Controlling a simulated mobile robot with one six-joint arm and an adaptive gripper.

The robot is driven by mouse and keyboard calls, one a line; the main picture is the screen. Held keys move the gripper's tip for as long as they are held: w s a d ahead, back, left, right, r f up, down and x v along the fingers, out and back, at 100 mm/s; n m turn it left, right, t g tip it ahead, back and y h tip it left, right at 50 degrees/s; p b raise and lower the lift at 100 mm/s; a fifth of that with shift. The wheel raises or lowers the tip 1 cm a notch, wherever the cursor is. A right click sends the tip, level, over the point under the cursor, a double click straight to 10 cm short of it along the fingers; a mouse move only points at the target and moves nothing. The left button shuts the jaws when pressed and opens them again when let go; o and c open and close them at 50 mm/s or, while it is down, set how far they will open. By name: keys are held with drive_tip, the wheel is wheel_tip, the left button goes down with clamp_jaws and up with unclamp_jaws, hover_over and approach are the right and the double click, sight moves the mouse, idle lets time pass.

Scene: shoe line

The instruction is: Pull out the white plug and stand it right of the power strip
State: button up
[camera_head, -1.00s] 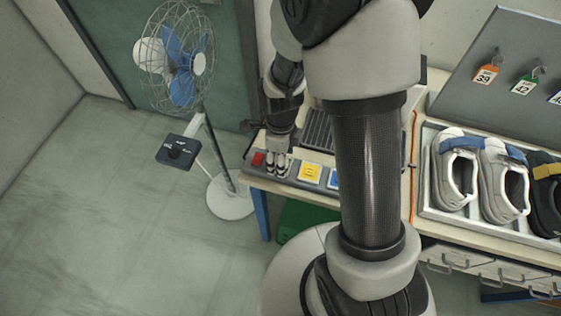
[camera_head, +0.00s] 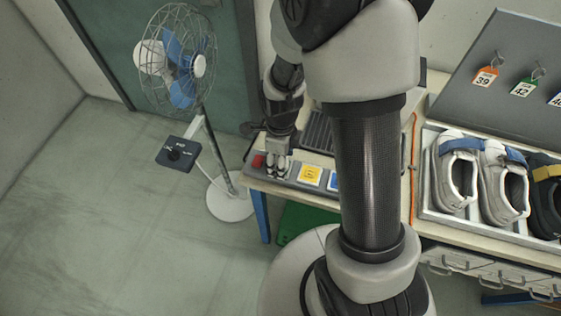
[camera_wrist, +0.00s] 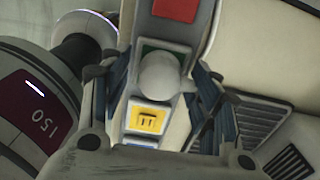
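The white plug (camera_wrist: 160,74) is a rounded knob seated in the power strip (camera_wrist: 142,98), at the socket with the green label (camera_wrist: 166,48). Its body is mostly hidden by my fingers in the head view. The strip lies along the bench's left end, with a red switch (camera_head: 259,161) at its left end and yellow (camera_head: 311,175) and blue labels to the right. My gripper (camera_head: 275,166) is over the strip. In the wrist view my gripper (camera_wrist: 161,92) is open, one finger on each side of the plug, with a visible gap to it.
A ribbed grey unit (camera_head: 317,130) stands behind the strip. An orange cord (camera_head: 412,165) crosses the bench. A shoe tray (camera_head: 425,210) is further right. A fan (camera_head: 180,62) stands on the floor at left. My arm hides the bench right of the blue label.

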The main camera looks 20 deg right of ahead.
clamp_jaws()
idle(0.5)
drive_tip(key=shift+r, duration=0.2)
drive_tip(key=shift+r+p, duration=2.4)
drive_tip(key=shift+r, duration=0.45)
